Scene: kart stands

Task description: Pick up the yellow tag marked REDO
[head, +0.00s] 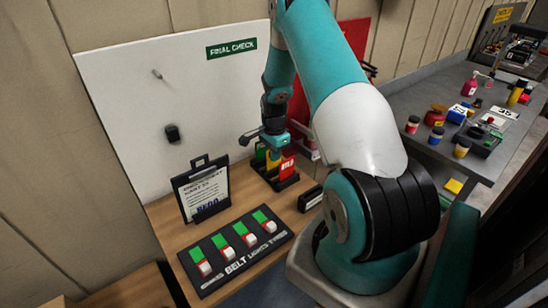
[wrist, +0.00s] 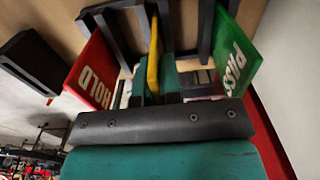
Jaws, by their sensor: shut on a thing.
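The yellow tag (wrist: 153,52) stands edge-on to the wrist camera, so its lettering does not show. In the head view the yellow tag (head: 273,159) is partly hidden by my gripper and the red tag. My gripper (wrist: 157,90) is shut on the yellow tag, its teal fingers on either side of it. In the head view my gripper (head: 273,146) is right above the black tag rack (head: 284,184). The tag still appears to be among the slats of the rack; I cannot tell whether it is raised.
A black sign stand (head: 201,187) and a switch panel (head: 236,250) are nearby on the bench. The white FINAL CHECK board (head: 130,90) rises behind.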

